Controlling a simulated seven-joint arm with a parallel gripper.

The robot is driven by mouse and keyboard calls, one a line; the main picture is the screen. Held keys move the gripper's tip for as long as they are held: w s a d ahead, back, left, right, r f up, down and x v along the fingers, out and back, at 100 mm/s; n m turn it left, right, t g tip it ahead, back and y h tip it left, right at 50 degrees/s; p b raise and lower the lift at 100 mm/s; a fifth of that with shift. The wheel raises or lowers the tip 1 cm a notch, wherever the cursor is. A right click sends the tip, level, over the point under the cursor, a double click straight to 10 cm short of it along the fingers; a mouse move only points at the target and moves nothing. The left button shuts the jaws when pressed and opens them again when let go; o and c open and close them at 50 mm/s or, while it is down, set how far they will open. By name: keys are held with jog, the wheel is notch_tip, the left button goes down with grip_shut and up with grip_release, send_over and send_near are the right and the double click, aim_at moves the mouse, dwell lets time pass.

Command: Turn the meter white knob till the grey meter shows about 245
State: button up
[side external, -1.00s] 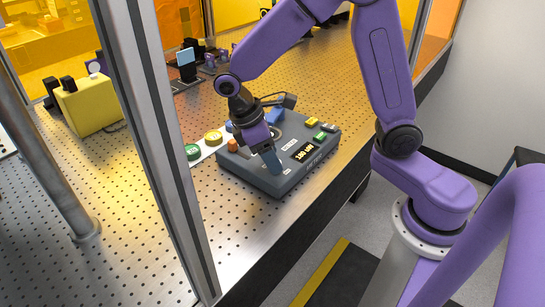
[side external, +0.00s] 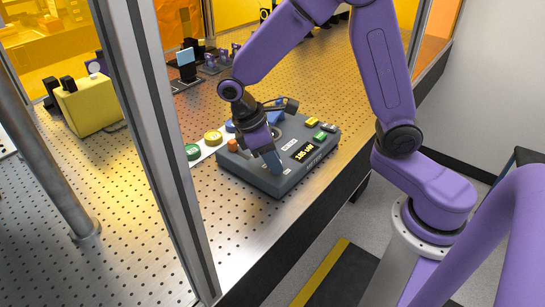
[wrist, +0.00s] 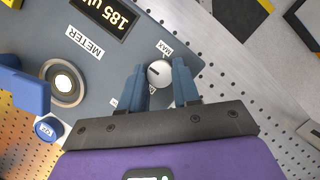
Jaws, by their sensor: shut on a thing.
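The grey meter (side external: 240,172) is a box on the perforated table, with a dark display (side external: 304,151) on its top. In the wrist view the display (wrist: 103,15) reads 185 in yellow digits, with the unit partly cut off. The white knob (wrist: 158,73) is round with a dark pointer line, beside the MAX label. My gripper (wrist: 159,84) is shut on the knob, one blue finger on each side. In the side view my gripper (side external: 272,160) points down onto the meter's near part and hides the knob.
Green (side external: 193,152) and yellow (side external: 213,138) round buttons lie on a white strip left of the meter. An orange knob (side external: 233,145) stands near the meter's left corner. A yellow box (side external: 90,108) stands further left. A metal post (side external: 160,150) rises in front.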

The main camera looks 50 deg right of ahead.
jog(key=m+y, duration=0.1)
jog(key=m, duration=0.2)
jog(key=m+g+y, duration=0.1)
jog(key=m, duration=0.2)
jog(key=shift+w+d+m, duration=0.1)
jog(key=shift+m, duration=0.2)
dwell(0.3)
jog(key=o, duration=1)
jog(key=shift+o, duration=0.2)
jog(key=shift+r, duration=0.1)
jog(key=v, duration=1.7)
jog(key=shift+w, duration=0.35)
jog(key=shift+d, duration=0.1)
